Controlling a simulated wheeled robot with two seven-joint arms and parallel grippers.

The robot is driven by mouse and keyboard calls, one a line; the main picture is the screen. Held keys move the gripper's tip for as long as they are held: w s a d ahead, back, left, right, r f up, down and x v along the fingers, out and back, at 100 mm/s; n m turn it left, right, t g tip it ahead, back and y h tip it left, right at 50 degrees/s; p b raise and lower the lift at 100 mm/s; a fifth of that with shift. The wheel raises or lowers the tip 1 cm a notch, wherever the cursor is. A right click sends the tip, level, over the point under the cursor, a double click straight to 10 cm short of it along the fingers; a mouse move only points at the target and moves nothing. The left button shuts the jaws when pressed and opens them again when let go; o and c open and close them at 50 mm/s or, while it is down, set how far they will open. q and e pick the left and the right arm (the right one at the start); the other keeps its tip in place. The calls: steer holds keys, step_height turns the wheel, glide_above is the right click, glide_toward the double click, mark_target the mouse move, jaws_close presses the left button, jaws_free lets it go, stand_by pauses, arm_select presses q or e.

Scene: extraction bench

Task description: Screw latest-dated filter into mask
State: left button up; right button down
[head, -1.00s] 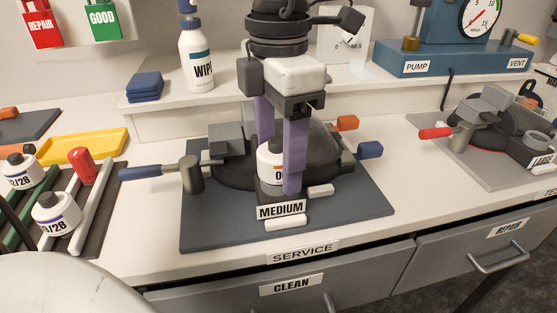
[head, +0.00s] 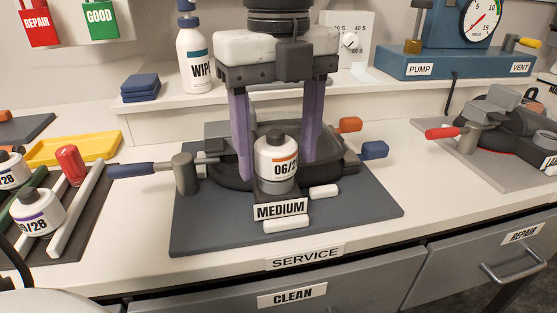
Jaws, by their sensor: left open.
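The medium mask (head: 232,170) is dark and lies on a grey mat behind the MEDIUM label (head: 281,211). A white filter (head: 276,172) with an orange band and a label reading "06/2", its end cut off, stands upright at the front of the mask. I cannot tell whether its thread is engaged. My left gripper (head: 278,170) points down from above with its purple fingers open, one on each side of the filter. Contact with the filter is not visible. My right gripper is not in view.
A clamp with a blue handle (head: 130,170) stands left of the mask. A red cylinder (head: 70,165) and yellow tray (head: 85,147) are at left. The large mask (head: 505,118) with a red-handled clamp is at right. A wipe bottle (head: 196,60) stands on the shelf behind.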

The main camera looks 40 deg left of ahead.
arm_select(q)
steer(key=n, duration=0.4)
steer(key=shift+n, duration=0.4)
steer(key=n, duration=0.4)
steer(key=shift+b, duration=0.3)
steer(key=c, duration=1.2)
steer(key=shift+m+p, duration=0.35)
steer(key=shift+m, duration=0.85)
steer(key=m, duration=0.3)
steer(key=shift+r+p, duration=0.1)
steer(key=shift+p, duration=0.2)
steer(key=m+p, duration=0.1)
steer(key=m, duration=0.3)
steer(key=shift+m, duration=0.4)
steer(key=m, duration=0.3)
steer(key=m+p, duration=0.1)
steer(key=m, duration=0.5)
steer(key=shift+m+p, duration=0.4)
steer(key=m+p, duration=0.1)
steer(key=m, duration=0.3)
steer(key=shift+m, duration=0.4)
steer(key=m, duration=0.2)
steer(key=shift+f+m, duration=0.2)
steer(key=shift+m, duration=0.1)
steer(key=o, duration=1.2)
